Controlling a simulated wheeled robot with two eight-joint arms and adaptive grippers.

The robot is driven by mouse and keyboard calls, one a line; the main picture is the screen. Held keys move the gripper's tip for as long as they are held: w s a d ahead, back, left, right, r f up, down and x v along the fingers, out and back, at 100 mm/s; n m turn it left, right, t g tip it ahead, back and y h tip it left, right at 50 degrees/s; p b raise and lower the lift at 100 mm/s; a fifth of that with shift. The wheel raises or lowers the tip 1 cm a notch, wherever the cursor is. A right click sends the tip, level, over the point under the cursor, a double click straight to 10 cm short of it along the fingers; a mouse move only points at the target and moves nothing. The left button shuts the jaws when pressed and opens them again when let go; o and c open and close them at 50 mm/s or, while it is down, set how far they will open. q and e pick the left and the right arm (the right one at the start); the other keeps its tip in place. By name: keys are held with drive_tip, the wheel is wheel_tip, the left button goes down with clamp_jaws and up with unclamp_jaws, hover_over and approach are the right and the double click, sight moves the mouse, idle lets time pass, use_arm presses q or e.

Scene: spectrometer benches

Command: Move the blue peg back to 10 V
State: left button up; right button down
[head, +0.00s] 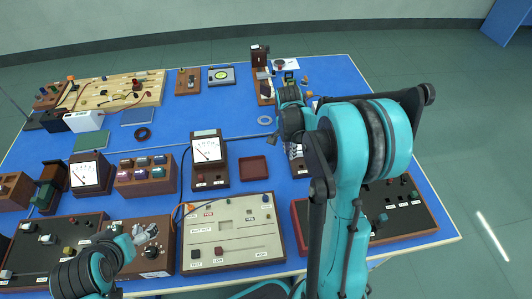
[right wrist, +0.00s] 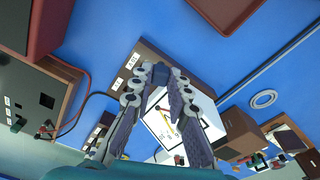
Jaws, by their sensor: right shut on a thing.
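My right gripper (right wrist: 160,73) is shut in the right wrist view, its fingertips meeting on a small dark bluish piece, apparently the blue peg, mostly hidden by the fingers. The tips are over the front of a brown meter base (right wrist: 152,50), close to its white range labels (right wrist: 132,60), one of which seems to read 10 V. The meter's white dial (right wrist: 168,118) shows between the fingers.
Another meter (head: 208,152) and a small red tray (head: 252,166) stand left of the right gripper. A pale slider panel (head: 232,232) is at the front. A grey ring (right wrist: 264,99) lies on the blue mat. Dark boxes (head: 405,200) are at the right.

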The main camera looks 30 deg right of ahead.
use_arm(q)
drive_tip(key=shift+f+b, duration=2.35)
drive_tip(key=shift+b, duration=0.05)
use_arm(e)
drive_tip(key=shift+s+d+f+m, duration=0.3)
drive_tip(key=shift+d+f+m, duration=0.5)
drive_tip(key=shift+f, duration=0.4)
drive_tip(key=shift+s+d+f+m, duration=0.3)
drive_tip(key=shift+d+f+m, duration=0.5)
drive_tip(key=shift+f, duration=0.35)
drive_tip(key=shift+s+d+f+m, duration=0.3)
drive_tip(key=shift+d+f+m, duration=0.5)
drive_tip(key=shift+f, duration=0.4)
drive_tip(key=shift+a, duration=0.1)
drive_tip(key=c, duration=1.4)
unclamp_jaws()
drive_tip(key=shift+o, duration=0.2)
drive_tip(key=shift+r, duration=0.1)
wheel_tip(320, 180, up, 12)
drive_tip(key=a, duration=0.1)
drive_tip(key=shift+w+a, duration=0.2)
